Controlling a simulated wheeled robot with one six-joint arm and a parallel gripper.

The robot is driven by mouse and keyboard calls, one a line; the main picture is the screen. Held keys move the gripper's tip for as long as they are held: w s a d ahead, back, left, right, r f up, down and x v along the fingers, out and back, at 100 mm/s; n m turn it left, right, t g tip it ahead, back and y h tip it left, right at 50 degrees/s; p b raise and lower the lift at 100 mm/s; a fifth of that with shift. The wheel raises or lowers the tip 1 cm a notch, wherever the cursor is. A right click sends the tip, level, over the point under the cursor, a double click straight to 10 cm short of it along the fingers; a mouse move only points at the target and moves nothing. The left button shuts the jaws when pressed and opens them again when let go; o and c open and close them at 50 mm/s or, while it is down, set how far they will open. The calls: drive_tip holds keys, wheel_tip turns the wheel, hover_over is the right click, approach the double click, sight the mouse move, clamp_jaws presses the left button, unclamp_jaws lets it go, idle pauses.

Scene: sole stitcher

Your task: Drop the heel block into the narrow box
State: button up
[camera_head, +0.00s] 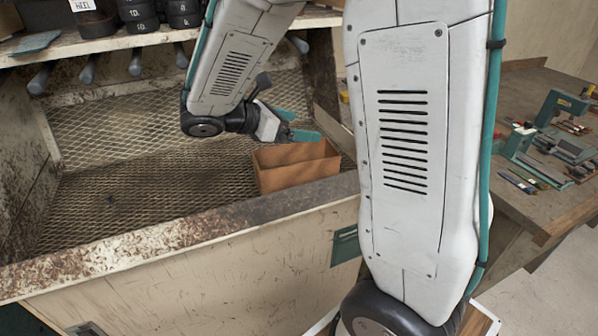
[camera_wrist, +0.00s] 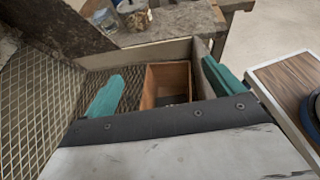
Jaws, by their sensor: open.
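The narrow box (camera_head: 297,173) is open-topped and orange-brown. It stands on the mesh floor in the near right corner of the bin in the head view. In the wrist view the box (camera_wrist: 168,76) lies beyond and between my fingers. Something small and dark shows low inside it, partly hidden by my gripper's front edge; I cannot tell whether it is the heel block. My gripper (camera_head: 292,125) is just above the box, its teal fingers spread apart. The wrist view shows my gripper (camera_wrist: 162,75) open with nothing between the fingertips. No heel block is clearly visible elsewhere.
The bin's rusty front rim (camera_head: 150,242) runs in front of the box. A shelf (camera_head: 130,42) with black rolls hangs above the bin. A workbench (camera_head: 535,195) with tools stands at the right. The mesh floor left of the box is clear.

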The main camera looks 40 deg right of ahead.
drive_tip(key=v, duration=0.4)
drive_tip(key=shift+a+r, duration=0.1)
drive_tip(key=shift+a, duration=0.15)
drive_tip(key=s+a+m+t+y, duration=0.2)
drive_tip(key=s+a+m+y, duration=0.2)
drive_tip(key=s+m+y, duration=0.2)
drive_tip(key=s+a+m+t+y, duration=0.2)
drive_tip(key=s+a+m+y, duration=0.2)
drive_tip(key=s+m+y, duration=0.3)
drive_tip(key=shift+s+a+r+m, duration=0.3)
drive_tip(key=shift+s+m, duration=1.2)
drive_tip(key=shift+s, duration=2.2)
drive_tip(key=shift+d, duration=0.1)
